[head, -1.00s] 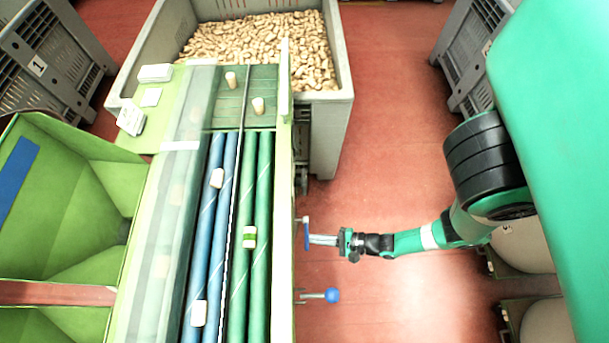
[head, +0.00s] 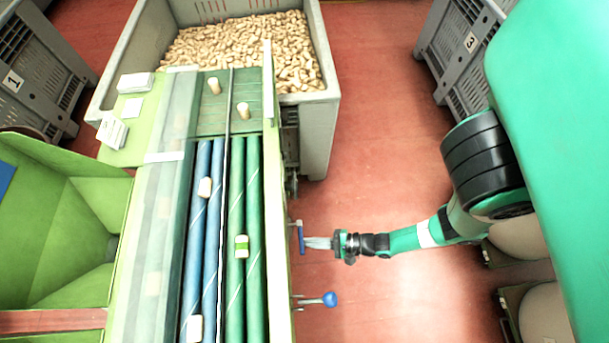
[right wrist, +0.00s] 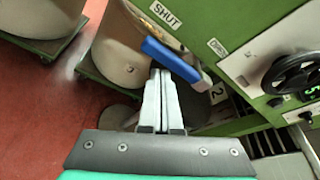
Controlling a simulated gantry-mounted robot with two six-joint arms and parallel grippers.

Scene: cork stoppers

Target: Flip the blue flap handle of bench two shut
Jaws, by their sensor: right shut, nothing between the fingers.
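The bench (head: 274,210) runs down the middle of the head view, with blue and green rollers. The blue flap handle (head: 301,238) sticks out from its right side. My left gripper is not in view.
A blue-knobbed lever (head: 330,299) juts from the bench below the handle. A grey bin of corks (head: 322,120) stands at the bench's far end. A black handwheel (right wrist: 294,74) is on the bench face.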

